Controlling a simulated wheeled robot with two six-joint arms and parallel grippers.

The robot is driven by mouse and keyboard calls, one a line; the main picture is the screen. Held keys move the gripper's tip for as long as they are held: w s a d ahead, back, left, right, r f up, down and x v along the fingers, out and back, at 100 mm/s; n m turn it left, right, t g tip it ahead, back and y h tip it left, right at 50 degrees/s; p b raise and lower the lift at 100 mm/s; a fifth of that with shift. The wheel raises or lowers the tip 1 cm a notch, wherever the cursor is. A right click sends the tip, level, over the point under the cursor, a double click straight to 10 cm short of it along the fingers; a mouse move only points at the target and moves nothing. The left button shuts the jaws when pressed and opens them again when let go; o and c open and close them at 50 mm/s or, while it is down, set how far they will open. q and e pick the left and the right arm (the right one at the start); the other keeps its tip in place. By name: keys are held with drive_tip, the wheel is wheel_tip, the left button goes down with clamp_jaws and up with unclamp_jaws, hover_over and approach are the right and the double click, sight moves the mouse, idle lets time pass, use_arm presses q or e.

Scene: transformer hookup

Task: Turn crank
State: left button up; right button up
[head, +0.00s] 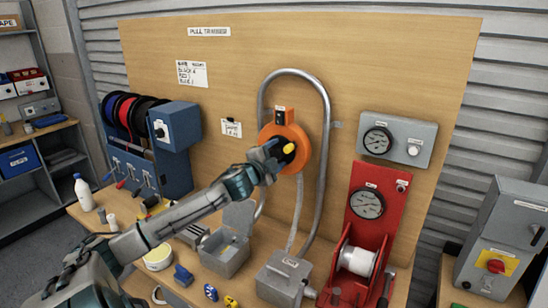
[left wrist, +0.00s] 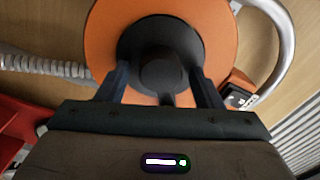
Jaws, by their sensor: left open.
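My left gripper (head: 277,151) is at the face of the disc. In the left wrist view its fingers (left wrist: 160,85) are open, one on each side of the knob. I cannot tell if they touch it. The gripper hides part of the disc's face. My right gripper is not in view.
A grey pipe (head: 328,120) loops around the disc. A red winch unit (head: 375,210) with a gauge and white drum stands at right. A grey open box (head: 225,258) and a grey lidded box (head: 283,278) sit below. Blue reel equipment (head: 150,170) is at left.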

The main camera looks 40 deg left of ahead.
use_arm(q)
drive_tip(key=shift+s, duration=0.1)
drive_tip(key=b+v, duration=0.1)
drive_tip(key=v, duration=0.2)
drive_tip(key=shift+r, duration=0.15)
drive_tip(key=shift+p+v, duration=0.95)
drive_tip(key=p, duration=0.8)
approach(276, 154)
drive_tip(key=shift+s+d, duration=0.25)
drive_tip(key=shift+s, duration=0.3)
